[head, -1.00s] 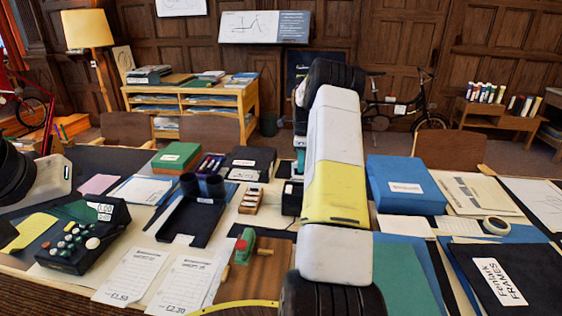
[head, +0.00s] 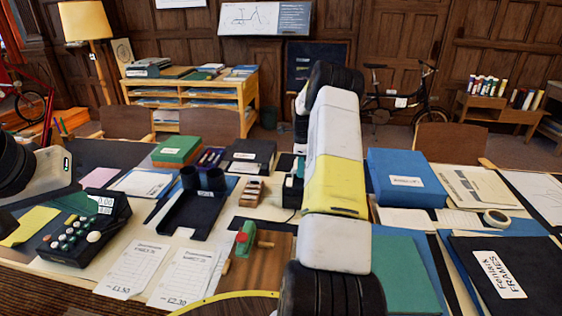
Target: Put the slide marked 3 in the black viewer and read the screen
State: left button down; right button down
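A small wooden rack with several pale slides (head: 252,189) lies mid-table, left of my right forearm. No number on the slides is readable. A small black device (head: 292,191) stands to its right, partly hidden by my forearm; it may be the viewer, and no screen is readable. My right arm reaches forward across the middle of the view. Its wrist end (head: 300,130) shows beside the forearm above the black device, but its fingertips are hidden and I cannot tell what they hold. My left arm shows only at the left edge; its fingers are out of view.
A black tray with two cups (head: 195,214) and a keyed black machine (head: 83,238) stand left. A wooden board with a green-and-red tool (head: 244,240) lies in front. A blue box (head: 404,180) and a black folder (head: 505,272) lie right. Little bare table shows.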

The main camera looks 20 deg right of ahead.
jog(key=shift+f, duration=0.15)
jog(key=c, duration=1.6)
grip_release()
jog(key=shift+o, duration=0.2)
notch_tip(320, 180, up, 7)
jog(key=shift+r, duration=0.4)
